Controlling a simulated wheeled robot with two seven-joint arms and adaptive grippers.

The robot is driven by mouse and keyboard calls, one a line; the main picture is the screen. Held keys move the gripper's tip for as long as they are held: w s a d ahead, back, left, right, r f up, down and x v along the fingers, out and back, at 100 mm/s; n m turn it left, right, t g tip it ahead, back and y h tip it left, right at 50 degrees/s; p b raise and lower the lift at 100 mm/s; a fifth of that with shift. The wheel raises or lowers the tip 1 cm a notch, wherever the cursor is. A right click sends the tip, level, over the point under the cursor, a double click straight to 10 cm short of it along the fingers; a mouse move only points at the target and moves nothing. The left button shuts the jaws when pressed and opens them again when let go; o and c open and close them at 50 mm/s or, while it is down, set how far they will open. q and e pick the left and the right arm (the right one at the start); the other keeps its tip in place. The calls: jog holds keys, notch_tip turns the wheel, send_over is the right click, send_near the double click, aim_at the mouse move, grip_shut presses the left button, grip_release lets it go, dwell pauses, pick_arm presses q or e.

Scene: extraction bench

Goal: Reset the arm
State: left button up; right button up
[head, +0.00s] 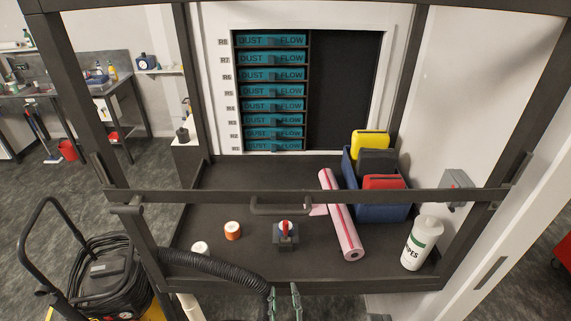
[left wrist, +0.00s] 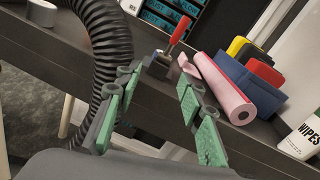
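My left gripper (head: 284,297) shows at the bottom middle of the head view, in front of the bench's front edge. Its two green-padded fingers stand apart with nothing between them. In the left wrist view the same fingers (left wrist: 158,96) are spread, with the bench edge behind them. My right gripper is not seen in either view. A small grey block with a red lever (head: 286,234) stands on the bench just beyond my left gripper. It also shows in the left wrist view as a red handle (left wrist: 178,30).
A black ribbed hose (head: 215,267) crosses the front edge close to my left gripper. A pink roll (head: 341,215), blue bin (head: 383,213) and wipes bottle (head: 421,243) occupy the right. An orange-and-white roll (head: 232,231) sits left. A raised bar with a handle (head: 283,210) spans the front.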

pick_arm(q)
jog(key=s+a+f+n+g+y, duration=0.1)
jog(key=a+f+n+g, duration=0.2)
jog(key=a+f+n, duration=0.4)
jog(key=s+a+f+n+g+y, duration=0.1)
jog(key=s+a+f+n+g, duration=0.2)
jog(key=a, duration=0.7)
jog(key=a+f+n+g+y, duration=0.1)
jog(key=a+f+n+g, duration=0.2)
jog(key=a+f+n, duration=0.35)
jog(key=s+a+f+n+g+h, duration=0.2)
jog(key=s+a+n+g, duration=0.1)
jog(key=s+a+n, duration=0.45)
jog(key=s+a+f+n+g+h, duration=0.2)
jog(key=s+a+n, duration=0.2)
jog(key=s+n, duration=0.5)
notch_tip(320, 180, down, 30)
jog(key=s+d+m+g+b, duration=0.1)
jog(key=s+d, duration=0.1)
jog(key=s+f+m+g+b, duration=0.1)
jog(key=s+f, duration=1.8)
jog(key=shift+s+a+f+g, duration=0.25)
jog(key=shift+f+g, duration=0.15)
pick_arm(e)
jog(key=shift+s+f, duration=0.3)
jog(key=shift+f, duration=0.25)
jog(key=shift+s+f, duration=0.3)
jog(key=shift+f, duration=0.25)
